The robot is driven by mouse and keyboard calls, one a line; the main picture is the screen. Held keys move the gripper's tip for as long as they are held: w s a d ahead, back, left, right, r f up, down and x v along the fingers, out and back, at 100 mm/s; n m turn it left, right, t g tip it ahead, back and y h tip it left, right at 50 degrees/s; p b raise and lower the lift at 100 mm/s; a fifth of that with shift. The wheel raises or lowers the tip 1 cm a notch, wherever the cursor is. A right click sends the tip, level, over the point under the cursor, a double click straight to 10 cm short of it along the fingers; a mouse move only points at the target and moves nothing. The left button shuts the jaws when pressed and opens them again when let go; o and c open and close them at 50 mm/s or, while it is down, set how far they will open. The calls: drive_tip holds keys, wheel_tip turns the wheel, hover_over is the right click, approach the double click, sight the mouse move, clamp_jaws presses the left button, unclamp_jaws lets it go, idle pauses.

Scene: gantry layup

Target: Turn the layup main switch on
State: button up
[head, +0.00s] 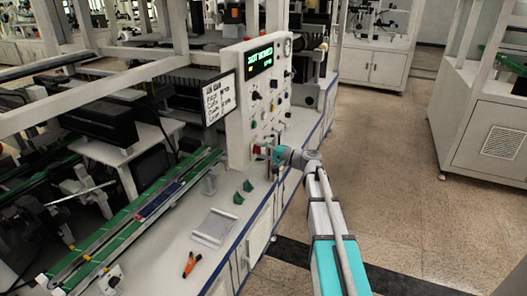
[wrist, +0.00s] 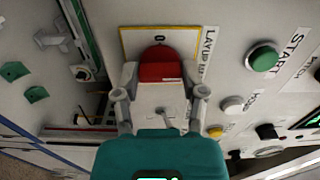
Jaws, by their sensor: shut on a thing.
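The layup main switch is a red knob (wrist: 160,66) on a pale plate with a yellow border (wrist: 126,42), beside a partly hidden label starting "LAYUP" (wrist: 208,48). My gripper (wrist: 160,78) is shut on the red knob, with one finger at each side of it in the wrist view. In the head view my gripper (head: 272,153) is at the lower part of the upright control panel (head: 238,125), and a bit of the red knob (head: 255,150) shows beside it.
A green START button (wrist: 263,57) and other knobs sit close by on the panel. A lit display (head: 260,60) is above. The bench holds green pieces (head: 243,191), a tray (head: 214,228) and an orange tool (head: 191,264). The floor at right is clear.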

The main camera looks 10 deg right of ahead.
drive_tip(key=shift+a+m, duration=0.1)
drive_tip(key=shift+m, duration=0.3)
drive_tip(key=o, duration=1.1)
drive_tip(key=shift+o, duration=0.2)
drive_tip(key=v, duration=1.2)
